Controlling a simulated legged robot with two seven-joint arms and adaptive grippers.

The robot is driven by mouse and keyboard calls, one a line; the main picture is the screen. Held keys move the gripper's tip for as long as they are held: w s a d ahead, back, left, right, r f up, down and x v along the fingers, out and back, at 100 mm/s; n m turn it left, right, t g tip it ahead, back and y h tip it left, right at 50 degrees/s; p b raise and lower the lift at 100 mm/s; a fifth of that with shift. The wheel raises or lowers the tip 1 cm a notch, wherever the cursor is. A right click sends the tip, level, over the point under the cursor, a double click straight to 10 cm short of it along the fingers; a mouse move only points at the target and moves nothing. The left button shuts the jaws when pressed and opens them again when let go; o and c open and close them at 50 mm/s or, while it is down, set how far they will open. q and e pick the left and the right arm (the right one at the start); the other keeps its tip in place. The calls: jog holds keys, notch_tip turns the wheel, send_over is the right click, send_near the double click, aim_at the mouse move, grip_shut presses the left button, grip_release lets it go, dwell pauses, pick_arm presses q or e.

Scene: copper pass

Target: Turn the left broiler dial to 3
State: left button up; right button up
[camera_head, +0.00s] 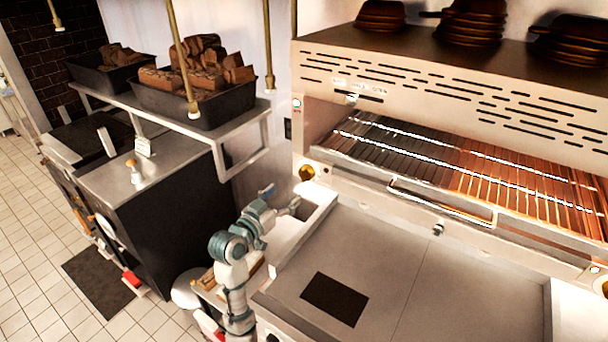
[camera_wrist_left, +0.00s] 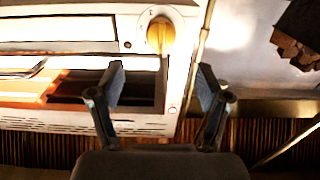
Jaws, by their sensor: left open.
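The left broiler dial (camera_head: 307,173) is a round yellow knob at the left end of the broiler's front, just below the grill opening. It also shows in the left wrist view (camera_wrist_left: 160,36), where it has a pale ring with small marks that are too small to read. My left gripper (camera_head: 281,199) is below and a little left of the dial in the head view, not touching it. In the left wrist view its two fingers (camera_wrist_left: 160,84) are spread apart with nothing between them, and the dial lies beyond their tips. My right gripper is out of view.
The broiler (camera_head: 400,78) has a grill rack (camera_head: 420,150) and a front handle (camera_head: 440,205). A flat griddle (camera_head: 400,270) with a dark square lies below. A shelf with dark bins (camera_head: 195,105) of wood chunks stands at left. The space around the dial's front looks clear.

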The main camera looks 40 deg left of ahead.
aim_at(302, 177)
pick_arm(q)
jog(key=w, duration=0.3)
jog(key=w+a+p, duration=0.1)
jog(key=w, duration=0.6)
jog(key=shift+a+p, duration=0.25)
jog(key=shift+p, duration=0.1)
jog(key=shift+w+f, duration=0.1)
jog(key=shift+w, duration=0.35)
jog(key=shift+c, duration=0.3)
jog(key=shift+s, duration=0.1)
jog(key=c, duration=1.1)
